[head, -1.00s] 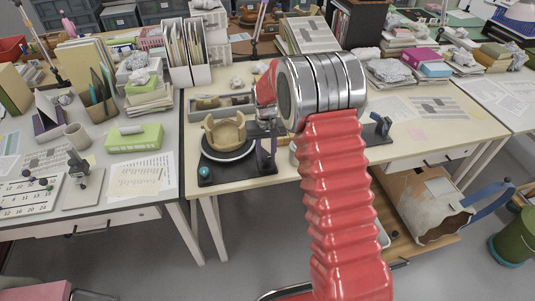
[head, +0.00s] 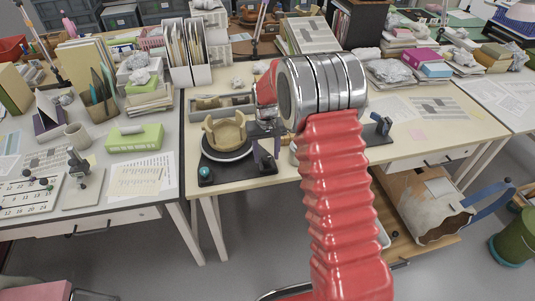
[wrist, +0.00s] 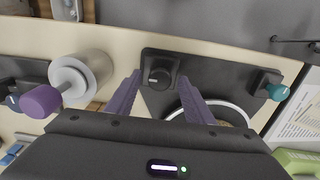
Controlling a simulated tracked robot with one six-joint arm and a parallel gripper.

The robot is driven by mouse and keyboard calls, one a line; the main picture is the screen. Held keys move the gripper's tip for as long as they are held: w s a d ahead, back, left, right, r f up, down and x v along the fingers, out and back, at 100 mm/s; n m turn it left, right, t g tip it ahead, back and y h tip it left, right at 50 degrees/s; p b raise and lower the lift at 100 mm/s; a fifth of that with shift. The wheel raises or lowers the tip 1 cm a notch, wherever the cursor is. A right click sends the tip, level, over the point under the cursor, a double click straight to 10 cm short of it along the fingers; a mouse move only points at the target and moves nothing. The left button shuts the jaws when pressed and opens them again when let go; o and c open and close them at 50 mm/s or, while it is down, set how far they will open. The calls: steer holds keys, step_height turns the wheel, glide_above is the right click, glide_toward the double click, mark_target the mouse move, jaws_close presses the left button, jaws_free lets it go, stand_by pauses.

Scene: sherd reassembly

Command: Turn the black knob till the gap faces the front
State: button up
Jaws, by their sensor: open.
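The black knob (wrist: 160,77) sits on the dark base (wrist: 150,98) and shows in the wrist view with a pale mark on its top. My gripper (wrist: 160,80) is open, its two purple fingers on either side of the knob, with visible room between; contact cannot be told. In the head view, a tan broken bowl (head: 228,134) stands upright on the round turntable (head: 228,155), beside my gripper (head: 265,158). Its rim is uneven and dips between raised parts; which way the gap faces is hard to tell. The black knob is hidden there behind my gripper.
A teal knob (head: 204,172) is at the base's front left corner. A grey tray (head: 238,106) with sherds lies behind the bowl. In the wrist view, a pale cylinder with a purple end (wrist: 42,101) stands left of my fingers. A black stand (head: 378,130) is to the right.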

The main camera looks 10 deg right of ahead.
mark_target(266, 157)
step_height(266, 157, up, 14)
stand_by(0.8)
steer(key=shift+w+f, duration=0.15)
steer(key=s+r+t, duration=0.2)
steer(key=s+r, duration=0.2)
steer(key=s, duration=0.7)
steer(key=s+r+t, duration=0.1)
steer(key=s+r, duration=0.3)
steer(key=s, duration=0.8)
steer(key=s+r+t, duration=0.2)
steer(key=s+r, duration=0.3)
steer(key=s, duration=0.6)
steer(key=shift+s+t, duration=0.3)
steer(key=shift+s, duration=0.1)
